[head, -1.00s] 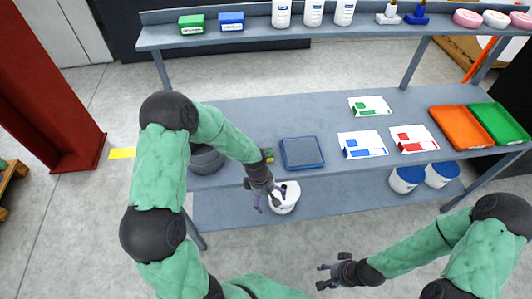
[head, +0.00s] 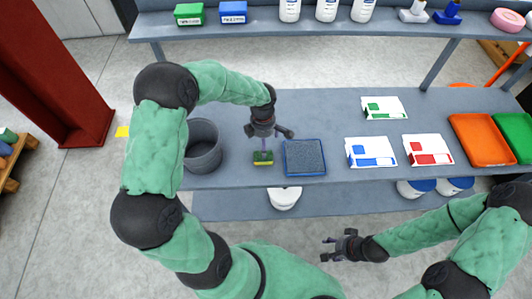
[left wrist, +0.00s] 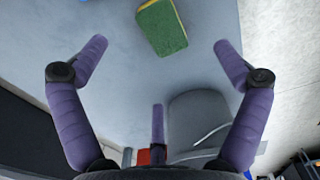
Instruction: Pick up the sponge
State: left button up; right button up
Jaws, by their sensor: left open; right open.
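The sponge (head: 263,158) is small, with a dark green side and a yellow side. It lies on the grey table between a dark bucket and a dark blue-rimmed tray. In the left wrist view the sponge (left wrist: 162,27) shows near the top, between and beyond the spread fingers. My left gripper (head: 268,136) is just above and behind the sponge in the head view. It is open and empty in the left wrist view (left wrist: 160,62), apart from the sponge. My right gripper (head: 333,249) is open and empty, low in front of the table.
A dark grey bucket (head: 203,148) stands left of the sponge and a blue-rimmed tray (head: 305,171) lies close to its right. Flat white cartons (head: 369,152), an orange tray (head: 481,140) and a green tray lie further right. A shelf (head: 350,26) with bottles and boxes runs above.

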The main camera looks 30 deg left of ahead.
pick_arm(q)
notch_tip(320, 180, down, 4)
jog(key=f, duration=0.2)
jog(key=f+b, duration=0.1)
jog(key=f, duration=0.2)
jog(key=shift+w+a+f, duration=0.15)
jog(key=shift+w+f, duration=0.05)
jog(key=shift+f, duration=0.1)
jog(key=c, duration=0.8)
